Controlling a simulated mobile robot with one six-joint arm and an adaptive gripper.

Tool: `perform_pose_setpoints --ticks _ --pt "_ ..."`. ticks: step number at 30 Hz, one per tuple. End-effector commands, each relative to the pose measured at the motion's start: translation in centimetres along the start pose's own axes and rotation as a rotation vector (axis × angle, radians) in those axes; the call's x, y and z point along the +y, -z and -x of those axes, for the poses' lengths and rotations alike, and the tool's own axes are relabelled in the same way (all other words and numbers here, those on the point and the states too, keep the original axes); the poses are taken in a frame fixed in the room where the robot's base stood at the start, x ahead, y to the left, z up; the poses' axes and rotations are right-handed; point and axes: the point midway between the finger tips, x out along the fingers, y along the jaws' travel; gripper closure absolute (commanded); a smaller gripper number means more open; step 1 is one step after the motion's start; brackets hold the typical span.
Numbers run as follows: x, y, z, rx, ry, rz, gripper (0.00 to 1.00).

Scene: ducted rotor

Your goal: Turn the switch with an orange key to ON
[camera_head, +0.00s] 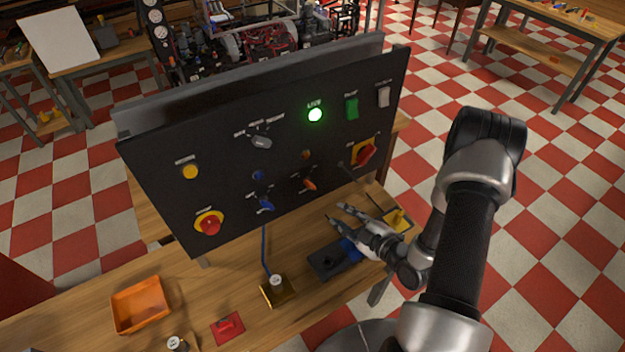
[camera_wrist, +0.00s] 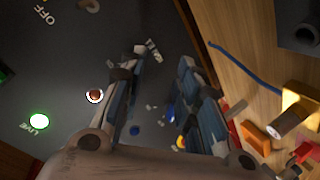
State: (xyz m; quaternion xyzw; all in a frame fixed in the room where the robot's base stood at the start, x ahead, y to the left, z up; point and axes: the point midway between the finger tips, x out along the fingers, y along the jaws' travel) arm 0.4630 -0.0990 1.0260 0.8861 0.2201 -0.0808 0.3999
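The orange key (camera_head: 310,184) sits in the lower middle of the black panel (camera_head: 222,160) in the head view, right of a blue key (camera_head: 267,204). Its ON and OFF marks are too small to read there. My gripper (camera_head: 337,214) is open and empty, below and to the right of the orange key, apart from it and in front of the panel's lower edge. In the wrist view the two open fingers (camera_wrist: 163,55) point at the panel. I cannot pick out the orange key there; an orange-brown round part (camera_wrist: 95,96) shows left of the fingers.
A red-and-yellow rotary switch (camera_head: 366,153) is above my gripper. Below stand a black block (camera_head: 328,262), a brass block (camera_head: 281,292) and an orange tray (camera_head: 140,304).

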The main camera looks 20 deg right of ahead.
Motion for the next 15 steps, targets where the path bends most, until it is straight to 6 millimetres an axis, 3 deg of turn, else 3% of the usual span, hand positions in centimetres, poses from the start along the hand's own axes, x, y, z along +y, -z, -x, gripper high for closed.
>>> perform_pose_setpoints --ticks 3,9,15 --pt "-1.6 1.0 2.0 0.088 -0.103 -0.05 0.7" --pt "-2.5 2.1 4.6 0.165 -0.249 -0.097 0.7" --pt "-2.4 2.4 4.6 0.181 -0.285 -0.104 0.7"
